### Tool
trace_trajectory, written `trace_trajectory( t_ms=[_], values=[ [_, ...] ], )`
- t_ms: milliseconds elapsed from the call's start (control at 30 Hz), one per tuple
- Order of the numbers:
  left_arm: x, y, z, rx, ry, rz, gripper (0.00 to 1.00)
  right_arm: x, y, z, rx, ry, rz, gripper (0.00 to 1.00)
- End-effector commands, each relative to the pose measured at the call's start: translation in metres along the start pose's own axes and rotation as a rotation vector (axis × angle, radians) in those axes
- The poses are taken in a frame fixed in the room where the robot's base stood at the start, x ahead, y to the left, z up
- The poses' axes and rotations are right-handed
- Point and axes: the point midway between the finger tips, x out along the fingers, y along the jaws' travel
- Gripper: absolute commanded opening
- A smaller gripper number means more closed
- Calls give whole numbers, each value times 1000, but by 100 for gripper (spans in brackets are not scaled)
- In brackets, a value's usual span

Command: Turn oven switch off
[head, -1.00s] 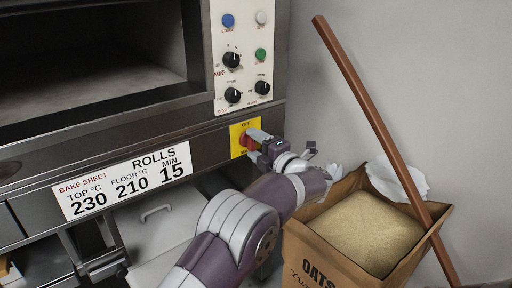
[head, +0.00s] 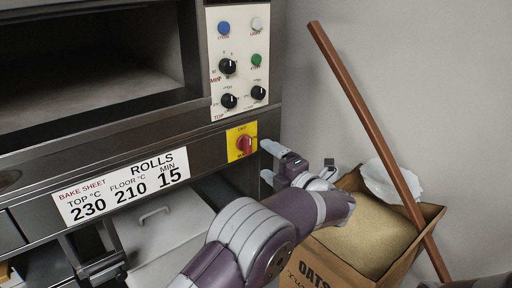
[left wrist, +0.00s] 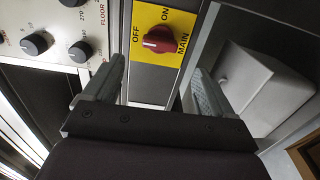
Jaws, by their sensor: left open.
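The oven switch is a red knob (head: 244,145) on a yellow plate (head: 233,153) at the right end of the oven front. In the left wrist view the red knob (left wrist: 158,39) sits uncovered between OFF on its left, ON above right and MAIN on its right. Its bar lies roughly left to right there, one end towards OFF; I cannot tell which end is the pointer. My left gripper (head: 266,162) is open and empty, just right of the plate and apart from the knob. Its two fingers (left wrist: 157,70) stand below the knob in the wrist view. My right gripper is out of view.
The control panel (head: 239,80) with black dials and buttons is above the switch. An oats box (head: 345,262) stands below right, beside my left forearm. A wooden pole (head: 365,110) leans over it. A label strip (head: 125,187) runs along the oven front.

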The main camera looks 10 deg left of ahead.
Motion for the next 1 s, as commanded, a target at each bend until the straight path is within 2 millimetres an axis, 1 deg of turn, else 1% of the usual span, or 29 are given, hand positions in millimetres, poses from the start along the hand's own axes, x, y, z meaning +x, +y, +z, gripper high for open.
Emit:
trace_trajectory(
  t_ms=[33,100,200,300,600,667,700,767,800,833,867,900,933,967,1000],
  values=[
    [-13,5,1,0,-3,0,85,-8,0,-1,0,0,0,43],
    [-29,4,1,-1,-3,0,85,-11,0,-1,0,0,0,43],
    [-45,2,0,0,0,-1,85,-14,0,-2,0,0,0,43],
    [-53,1,0,-1,-1,0,85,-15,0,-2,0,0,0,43],
    [-54,0,0,0,-1,0,85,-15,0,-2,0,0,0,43],
    [-49,2,3,20,-32,1,85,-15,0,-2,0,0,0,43],
    [-41,5,8,54,-86,3,85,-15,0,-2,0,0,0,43],
    [-26,9,19,158,-226,6,85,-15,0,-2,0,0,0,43],
    [-16,9,27,270,-358,6,85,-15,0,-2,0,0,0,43],
    [-12,5,30,376,-472,2,85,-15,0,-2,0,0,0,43],
    [-12,-4,30,499,-594,-8,85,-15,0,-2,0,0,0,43],
    [-17,-22,21,683,-763,-30,85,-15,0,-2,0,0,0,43],
    [-25,-40,6,825,-884,-54,85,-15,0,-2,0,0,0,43],
    [-35,-58,-12,962,-1000,-84,85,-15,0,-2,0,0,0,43],
    [-49,-81,-39,1114,-1125,-124,85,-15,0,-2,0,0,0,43]
  ],
)
